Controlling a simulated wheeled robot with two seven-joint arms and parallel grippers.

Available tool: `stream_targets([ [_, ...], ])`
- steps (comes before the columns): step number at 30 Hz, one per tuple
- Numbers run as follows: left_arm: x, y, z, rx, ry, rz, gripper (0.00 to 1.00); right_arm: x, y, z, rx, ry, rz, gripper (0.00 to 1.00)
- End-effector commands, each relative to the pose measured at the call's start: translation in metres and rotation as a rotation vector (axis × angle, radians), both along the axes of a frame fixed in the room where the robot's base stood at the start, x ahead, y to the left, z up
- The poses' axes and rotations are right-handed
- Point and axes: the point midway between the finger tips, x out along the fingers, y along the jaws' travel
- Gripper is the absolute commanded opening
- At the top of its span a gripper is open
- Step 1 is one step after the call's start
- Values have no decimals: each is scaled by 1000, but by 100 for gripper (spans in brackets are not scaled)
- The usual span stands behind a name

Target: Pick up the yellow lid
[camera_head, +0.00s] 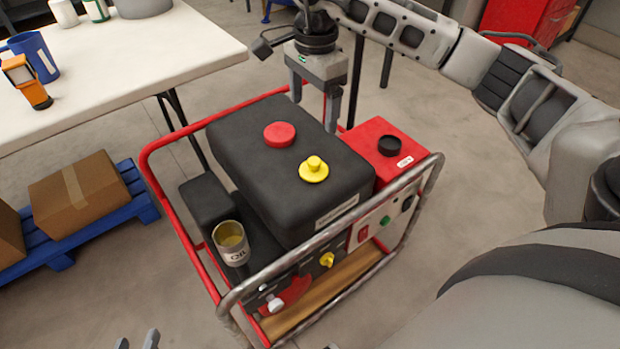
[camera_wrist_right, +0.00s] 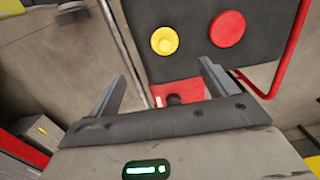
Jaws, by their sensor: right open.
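The yellow lid (camera_head: 314,171) has a raised knob and sits on top of the black tank of the machine, near its front right corner. It also shows in the right wrist view (camera_wrist_right: 164,40), beyond and between my fingertips. My right gripper (camera_head: 315,113) is open and empty, with its fingers pointing down, above the far right side of the tank. The fingers are apart from the lid; in the right wrist view the gripper (camera_wrist_right: 163,72) holds nothing. My left gripper (camera_head: 137,340) shows only its two fingertips at the bottom edge, apart and with nothing between them.
A red cap (camera_head: 279,134) sits beside the lid on the tank (camera_head: 250,160). A red box with a black cap (camera_head: 390,145) stands to the right. A tubular frame (camera_head: 160,170) surrounds the machine. An oil can (camera_head: 231,243) stands at front left. A white table (camera_head: 130,60) is at left.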

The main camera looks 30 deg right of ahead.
Motion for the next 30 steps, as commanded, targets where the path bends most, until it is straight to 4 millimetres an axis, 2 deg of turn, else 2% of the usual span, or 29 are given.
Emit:
stream_targets([
  [1,0,-1,-7,-3,-6,-2,36,1,-4,-9,-15,-2,-2,85],
  [5,0,-1,-8,-6,-6,-4,36,0,-7,-18,-27,1,-2,85],
  [15,1,-5,-19,-11,15,-12,36,0,-7,-88,-26,3,-2,85],
  [18,0,-5,-24,-12,27,-14,36,0,-7,-103,-25,1,-3,85],
  [26,4,-6,-28,-10,29,-18,36,2,-7,-118,-25,-1,-2,85],
  [30,4,-7,-30,-12,29,-19,36,4,-9,-133,-24,1,-3,85],
])
